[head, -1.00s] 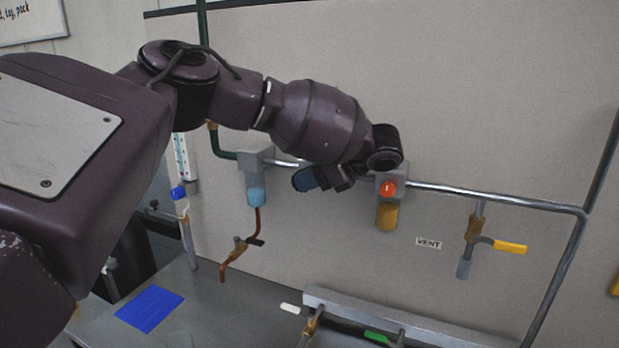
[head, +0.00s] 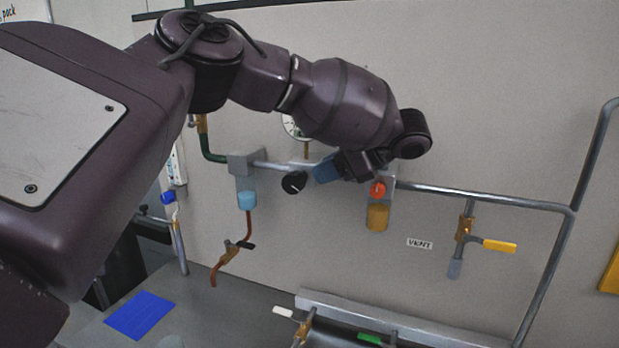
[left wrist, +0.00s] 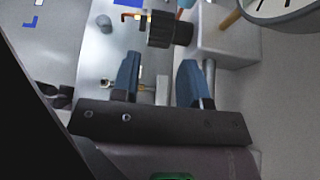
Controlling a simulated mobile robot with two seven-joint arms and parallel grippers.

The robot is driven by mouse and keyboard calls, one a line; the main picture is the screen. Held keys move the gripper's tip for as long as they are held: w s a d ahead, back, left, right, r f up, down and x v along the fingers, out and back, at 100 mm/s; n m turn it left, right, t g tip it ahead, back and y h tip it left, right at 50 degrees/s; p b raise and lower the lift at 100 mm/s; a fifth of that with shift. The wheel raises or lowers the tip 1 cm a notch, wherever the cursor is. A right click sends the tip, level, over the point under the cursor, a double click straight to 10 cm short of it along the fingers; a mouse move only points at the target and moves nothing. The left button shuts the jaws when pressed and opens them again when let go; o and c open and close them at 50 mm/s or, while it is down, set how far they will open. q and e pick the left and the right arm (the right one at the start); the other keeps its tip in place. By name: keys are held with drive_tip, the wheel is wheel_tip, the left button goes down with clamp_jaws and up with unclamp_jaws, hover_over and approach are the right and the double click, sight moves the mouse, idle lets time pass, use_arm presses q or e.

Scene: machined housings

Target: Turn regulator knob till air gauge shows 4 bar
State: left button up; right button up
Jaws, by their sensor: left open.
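The black regulator knob (head: 294,183) with a white pointer line sits on the wall pipe, left of my left gripper (head: 322,171) in the head view. Its dark ridged side shows beyond the fingertips in the left wrist view (left wrist: 169,30). My left gripper's blue fingers are apart and empty (left wrist: 158,75), clear of the knob. The air gauge (head: 290,127) is mostly hidden behind my left arm. Part of its white dial shows at the top right of the left wrist view (left wrist: 280,8); I cannot read its value. My right gripper is in neither view.
Right of the knob are a red button (head: 378,190) above a brass cup (head: 378,217), and a yellow-handled vent valve (head: 499,245). A light-blue filter bowl (head: 247,199) hangs to the left. A blue mat (head: 140,314) lies on the bench.

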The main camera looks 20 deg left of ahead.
use_arm(q)
drive_tip(key=shift+v, duration=1.95)
